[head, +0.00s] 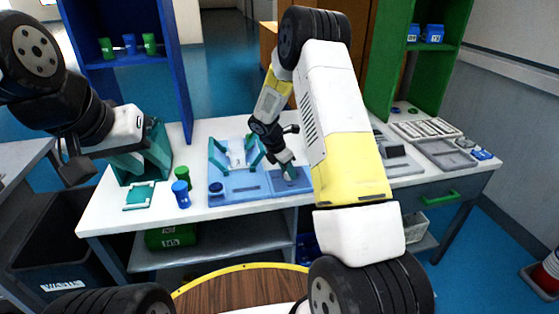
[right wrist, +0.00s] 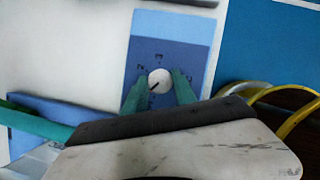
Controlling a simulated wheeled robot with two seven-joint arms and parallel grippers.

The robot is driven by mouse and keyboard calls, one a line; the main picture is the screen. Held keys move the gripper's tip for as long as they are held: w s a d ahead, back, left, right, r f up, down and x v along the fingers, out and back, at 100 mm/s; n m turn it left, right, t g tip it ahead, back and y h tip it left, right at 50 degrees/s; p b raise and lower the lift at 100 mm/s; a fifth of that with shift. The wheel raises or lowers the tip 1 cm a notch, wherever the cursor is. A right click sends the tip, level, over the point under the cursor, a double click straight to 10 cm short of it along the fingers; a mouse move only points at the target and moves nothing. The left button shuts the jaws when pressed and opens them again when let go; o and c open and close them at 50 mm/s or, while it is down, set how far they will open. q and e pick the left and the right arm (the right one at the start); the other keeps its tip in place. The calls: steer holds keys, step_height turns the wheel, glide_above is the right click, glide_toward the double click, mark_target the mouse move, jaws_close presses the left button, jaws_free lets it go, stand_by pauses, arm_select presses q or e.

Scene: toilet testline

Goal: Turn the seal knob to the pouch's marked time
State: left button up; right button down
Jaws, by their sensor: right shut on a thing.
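The seal knob (right wrist: 159,81) is a round white dial with a dark pointer line, set on a blue panel (right wrist: 170,52). In the right wrist view the line runs toward the lower left. Dark marks surround the dial, too small to read. The green fingers of my right gripper (right wrist: 158,92) are shut on the knob, one on each side. In the head view my right gripper (head: 288,171) is at the blue panel and hides the knob. My left gripper (head: 150,155) is at the table's left end, away from the knob; its fingers are unclear. I cannot identify the pouch or its marked time.
A blue base with a teal-armed fixture (head: 236,153) stands left of the panel. A green cup (head: 182,175), a blue cup (head: 181,195) and a teal tray (head: 139,196) are further left. Grey trays (head: 445,155) lie at right. White table (head: 115,215) is bare at front left.

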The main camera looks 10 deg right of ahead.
steer(key=m+g, duration=0.1)
steer(key=m, duration=0.2)
steer(key=m+g, duration=0.1)
steer(key=m, duration=0.2)
steer(key=shift+w+m, duration=0.2)
steer(key=shift+m, duration=0.1)
steer(key=m+g, duration=0.1)
steer(key=m, duration=0.2)
steer(key=m+g, duration=0.1)
steer(key=m, duration=0.2)
steer(key=shift+w+g+y, duration=0.15)
steer(key=shift+g+y, duration=0.15)
steer(key=shift+y, duration=0.1)
steer(key=m+y, duration=0.1)
steer(key=m, duration=0.2)
steer(key=m+g+y, duration=0.1)
steer(key=m, duration=0.2)
steer(key=shift+d+m, duration=0.2)
steer(key=shift+m, duration=0.2)
steer(key=m+y, duration=0.1)
steer(key=m, duration=0.2)
steer(key=m+y, duration=0.1)
steer(key=m, duration=0.1)
steer(key=shift+d+m+g, duration=0.1)
steer(key=shift+m+g, duration=0.2)
steer(key=shift+m, duration=0.1)
steer(key=c, duration=1)
jaws_free()
steer(key=shift+w+r, duration=0.1)
